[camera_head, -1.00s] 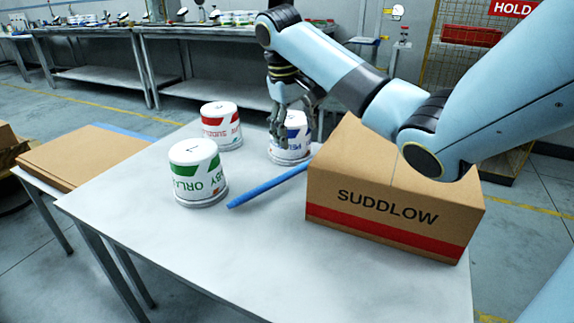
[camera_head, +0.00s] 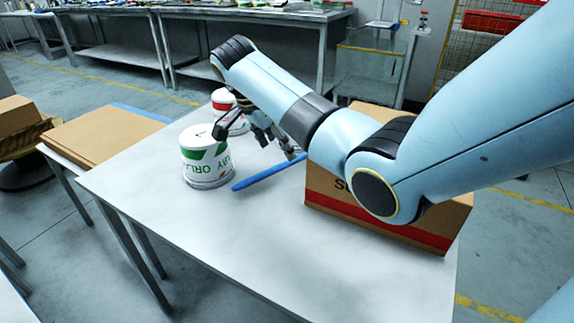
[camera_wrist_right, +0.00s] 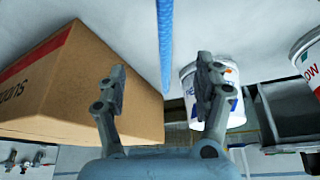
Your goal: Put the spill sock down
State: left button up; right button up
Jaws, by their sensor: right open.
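The spill sock is a thin blue tube (camera_head: 262,178) lying on the grey table, between the green-labelled can and the cardboard box. It also shows in the right wrist view (camera_wrist_right: 165,40), running from the top edge down between the fingers' directions. My right gripper (camera_head: 275,143) is open and empty, just behind the sock in the head view and apart from it as far as I can tell. In the right wrist view its two fingers (camera_wrist_right: 161,75) are spread. The sock's far end is hidden by my right arm. My left gripper is not in view.
A green-labelled can (camera_head: 206,165) and a red-labelled can (camera_head: 222,101) stand left of the gripper. A blue-labelled can (camera_wrist_right: 222,108) shows behind a finger. The SUDDLOW box (camera_head: 400,228) stands at the right. The table's front (camera_head: 230,235) is clear.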

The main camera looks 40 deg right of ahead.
aim_at(286, 159)
jog(key=x, duration=0.2)
jog(key=b+x, duration=0.1)
jog(key=x, duration=0.3)
jog(key=shift+w+d+f, duration=0.25)
jog(key=shift+w+d, duration=0.1)
jog(key=shift+d, duration=0.15)
jog(key=shift+c, duration=0.4)
jog(key=c, duration=1.3)
jog(key=shift+r, duration=0.1)
jog(key=shift+c, duration=0.2)
jog(key=shift+r, duration=0.1)
notch_tip(286, 159, up, 18)
jog(key=p, duration=0.4)
